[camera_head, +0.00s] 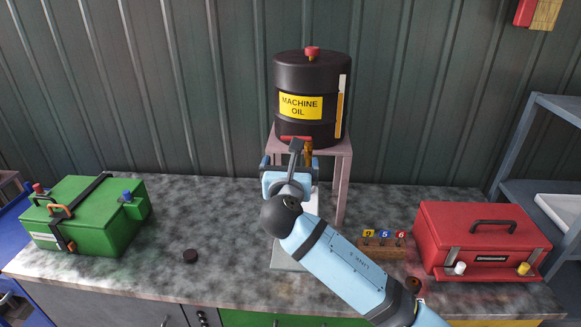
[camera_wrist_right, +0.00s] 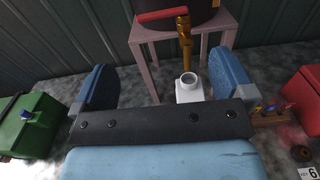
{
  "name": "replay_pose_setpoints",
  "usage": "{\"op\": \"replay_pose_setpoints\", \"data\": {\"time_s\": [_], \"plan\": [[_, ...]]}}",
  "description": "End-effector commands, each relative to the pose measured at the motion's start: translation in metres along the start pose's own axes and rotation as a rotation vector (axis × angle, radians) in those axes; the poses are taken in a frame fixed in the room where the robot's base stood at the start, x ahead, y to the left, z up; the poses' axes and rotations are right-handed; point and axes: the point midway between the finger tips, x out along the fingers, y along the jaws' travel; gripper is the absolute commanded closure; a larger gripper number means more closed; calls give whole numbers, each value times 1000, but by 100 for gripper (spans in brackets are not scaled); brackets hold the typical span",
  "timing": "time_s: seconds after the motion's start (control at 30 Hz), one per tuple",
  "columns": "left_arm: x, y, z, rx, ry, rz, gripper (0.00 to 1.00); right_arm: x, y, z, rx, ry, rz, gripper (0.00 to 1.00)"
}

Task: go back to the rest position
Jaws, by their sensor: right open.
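My right arm comes in from the lower right in the head view. Its gripper (camera_head: 288,165) is in front of the stand under the black machine oil drum (camera_head: 300,75). In the right wrist view the blue fingers (camera_wrist_right: 164,85) are wide apart. A white bottle (camera_wrist_right: 189,90) with an open neck shows beyond and between them, below a brass tap (camera_wrist_right: 185,35). I cannot tell how near the fingers are to the bottle. In the head view my arm hides much of this spot. My left gripper is not in view.
The drum rests on a pinkish stand (camera_head: 343,185). A green toolbox (camera_head: 85,215) is at left, a red toolbox (camera_head: 480,235) at right. A wooden block with numbered tags (camera_head: 383,243) and a dark puck (camera_head: 190,256) lie on the worktop. The worktop's left middle is mostly clear.

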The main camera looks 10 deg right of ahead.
Motion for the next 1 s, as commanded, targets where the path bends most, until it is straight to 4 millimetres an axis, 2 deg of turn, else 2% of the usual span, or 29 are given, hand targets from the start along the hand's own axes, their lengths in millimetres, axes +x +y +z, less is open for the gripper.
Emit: {"op": "replay_pose_setpoints", "data": {"time_s": [0.23, 0.37, 0.47, 0.6, 0.67, 0.8, 0.9, 1.0], "plan": [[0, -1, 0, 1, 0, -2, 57, 0, 0, -2, 5, 4, 1, 0], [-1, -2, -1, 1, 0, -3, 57, -7, -4, -29, 111, 63, 29, 0], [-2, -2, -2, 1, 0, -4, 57, -21, -11, -77, 321, 174, 62, 0], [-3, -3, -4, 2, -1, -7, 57, -60, -30, -157, 751, 380, 64, 0], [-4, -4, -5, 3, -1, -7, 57, -80, -39, -188, 946, 465, 39, 0], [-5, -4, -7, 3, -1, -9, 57, -134, -67, -251, 1405, 637, -79, 0], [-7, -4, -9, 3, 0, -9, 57, -176, -90, -287, 1733, 728, -210, 0], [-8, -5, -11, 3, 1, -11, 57, -220, -117, -316, 2055, 782, -372, 0]]}}
